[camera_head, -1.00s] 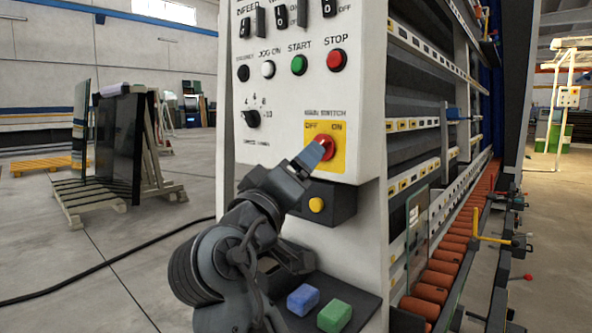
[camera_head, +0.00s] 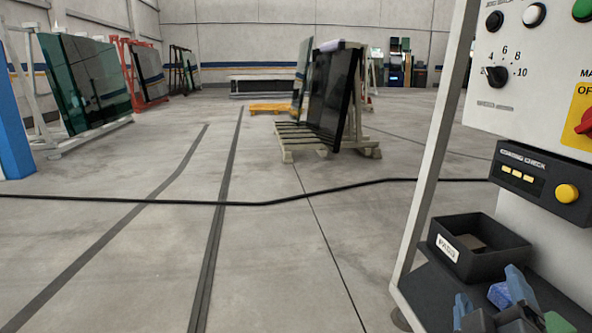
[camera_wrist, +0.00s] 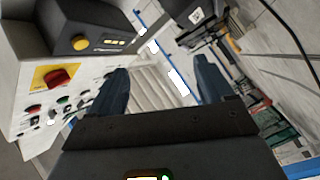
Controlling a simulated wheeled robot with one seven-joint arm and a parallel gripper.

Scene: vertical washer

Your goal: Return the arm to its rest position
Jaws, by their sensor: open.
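My gripper (camera_head: 490,297) is at the lower right of the head view, in front of the machine's shelf, with two blue fingers apart. In the wrist view my gripper (camera_wrist: 163,88) is open with nothing between its fingers. The main switch (camera_head: 586,122), a red knob on a yellow plate, is cut by the right edge of the head view; it also shows in the wrist view (camera_wrist: 57,77). My fingers are apart from it. Most of my arm is out of view.
A dark box with a yellow button (camera_head: 566,193) is above. A black cable (camera_head: 265,203) crosses the floor; open floor lies left.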

